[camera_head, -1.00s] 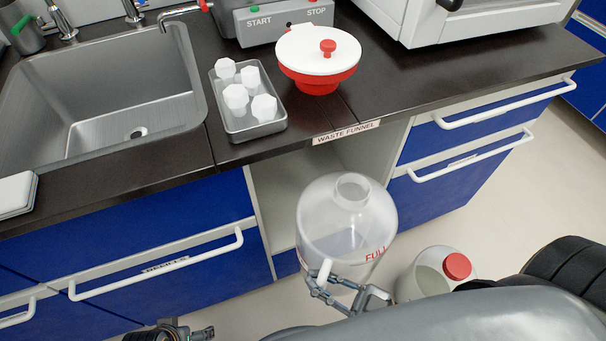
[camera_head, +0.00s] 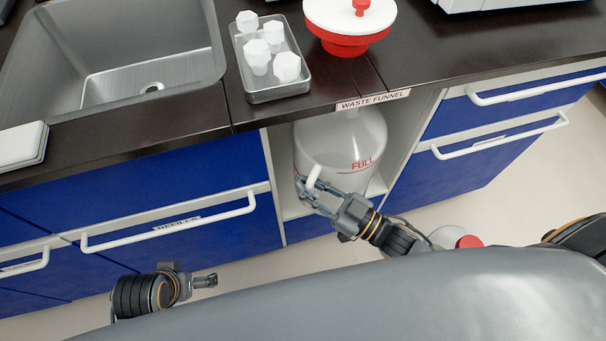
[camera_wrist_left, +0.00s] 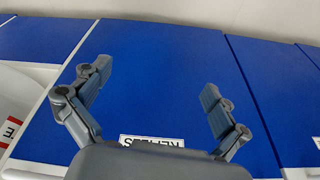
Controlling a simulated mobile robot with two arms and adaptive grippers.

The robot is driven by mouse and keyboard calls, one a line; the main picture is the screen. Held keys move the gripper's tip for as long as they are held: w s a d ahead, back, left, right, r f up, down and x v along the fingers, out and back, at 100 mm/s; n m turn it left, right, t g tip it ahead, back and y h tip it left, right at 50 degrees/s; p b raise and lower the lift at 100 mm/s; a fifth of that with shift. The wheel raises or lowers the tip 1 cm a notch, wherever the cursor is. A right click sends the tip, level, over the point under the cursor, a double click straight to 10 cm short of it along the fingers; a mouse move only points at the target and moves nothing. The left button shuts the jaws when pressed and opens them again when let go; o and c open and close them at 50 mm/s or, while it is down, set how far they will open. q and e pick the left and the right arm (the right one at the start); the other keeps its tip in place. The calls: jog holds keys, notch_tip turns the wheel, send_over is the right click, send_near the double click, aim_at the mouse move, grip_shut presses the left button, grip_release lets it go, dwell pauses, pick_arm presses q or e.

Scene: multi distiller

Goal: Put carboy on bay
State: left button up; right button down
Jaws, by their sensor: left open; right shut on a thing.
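The carboy (camera_head: 345,150) is a large clear bottle with a red FULL mark and a white handle. It is upright inside the open bay (camera_head: 281,170) under the counter edge labelled WASTE FUNNEL. The counter hides its top. I cannot tell whether its base touches the bay floor. My right gripper (camera_head: 308,187) is shut on the carboy's handle at the front. My left gripper (camera_head: 207,281) is low in front of the blue drawers; in the left wrist view its fingers (camera_wrist_left: 155,95) are spread and empty.
A red funnel with a white lid (camera_head: 350,20) stands on the counter above the bay. A tray of white pieces (camera_head: 276,90) is beside it. A sink (camera_head: 150,60) is at left. A red-capped bottle (camera_head: 456,237) stands on the floor at right. Blue drawers (camera_head: 170,190) flank the bay.

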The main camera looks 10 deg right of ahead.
pick_arm(q)
jog(key=b+v, duration=0.1)
jog(key=v, duration=0.3)
jog(key=shift+r, duration=0.2)
pick_arm(e)
jog(key=w, duration=0.1)
jog(key=w+f, duration=0.1)
jog(key=w, duration=0.1)
jog(key=shift+w, duration=0.25)
jog(key=shift+f, duration=0.2)
pick_arm(q)
jog(key=shift+a, duration=0.1)
pick_arm(e)
jog(key=c, duration=1.3)
grip_release()
jog(key=shift+f, duration=0.1)
jog(key=shift+s, duration=0.1)
pick_arm(q)
jog(key=x, duration=0.3)
jog(key=shift+w+f+p, duration=0.1)
jog(key=shift+f+p, duration=0.15)
jog(key=shift+p, duration=0.15)
pick_arm(e)
jog(key=v, duration=1.2)
